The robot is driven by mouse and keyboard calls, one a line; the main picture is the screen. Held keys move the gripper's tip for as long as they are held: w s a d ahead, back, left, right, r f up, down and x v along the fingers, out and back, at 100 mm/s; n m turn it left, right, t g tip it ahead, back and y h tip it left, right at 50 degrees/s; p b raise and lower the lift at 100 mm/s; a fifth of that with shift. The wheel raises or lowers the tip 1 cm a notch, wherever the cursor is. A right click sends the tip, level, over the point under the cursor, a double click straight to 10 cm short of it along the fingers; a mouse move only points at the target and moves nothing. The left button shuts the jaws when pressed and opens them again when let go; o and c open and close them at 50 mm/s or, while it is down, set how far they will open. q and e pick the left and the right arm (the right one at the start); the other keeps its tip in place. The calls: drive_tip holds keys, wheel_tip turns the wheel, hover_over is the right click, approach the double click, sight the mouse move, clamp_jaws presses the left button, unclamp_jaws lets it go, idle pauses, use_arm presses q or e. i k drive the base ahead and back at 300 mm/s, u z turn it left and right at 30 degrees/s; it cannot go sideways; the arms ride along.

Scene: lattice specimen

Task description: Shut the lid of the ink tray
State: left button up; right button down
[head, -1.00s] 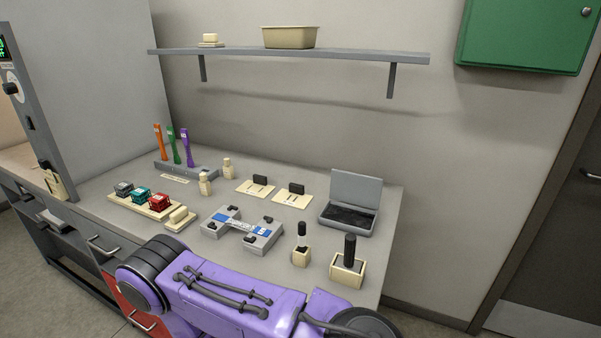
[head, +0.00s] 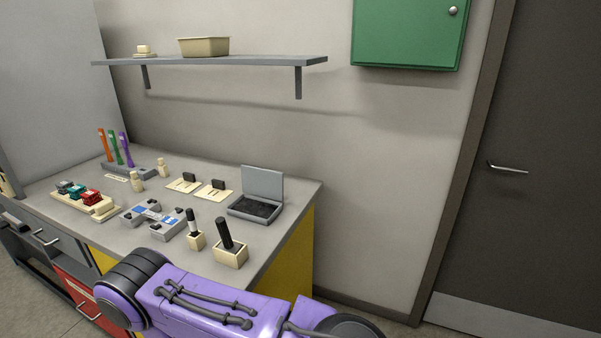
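The ink tray (head: 253,208) is a grey box with a dark inside, near the right end of the grey bench. Its lid (head: 262,184) stands raised, close to upright, along the back edge. A purple arm of mine crosses the bottom of the view, in front of the bench and apart from the tray. Neither of my grippers shows in the view.
Two black-handled tools in wooden blocks (head: 230,254) stand in front of the tray. A grey and blue fixture (head: 155,219) and two cards (head: 215,194) lie to its left. A wall shelf (head: 215,62) hangs above.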

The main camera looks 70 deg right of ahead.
sight(268, 183)
drive_tip(key=k, duration=0.05)
drive_tip(key=z, duration=1.1)
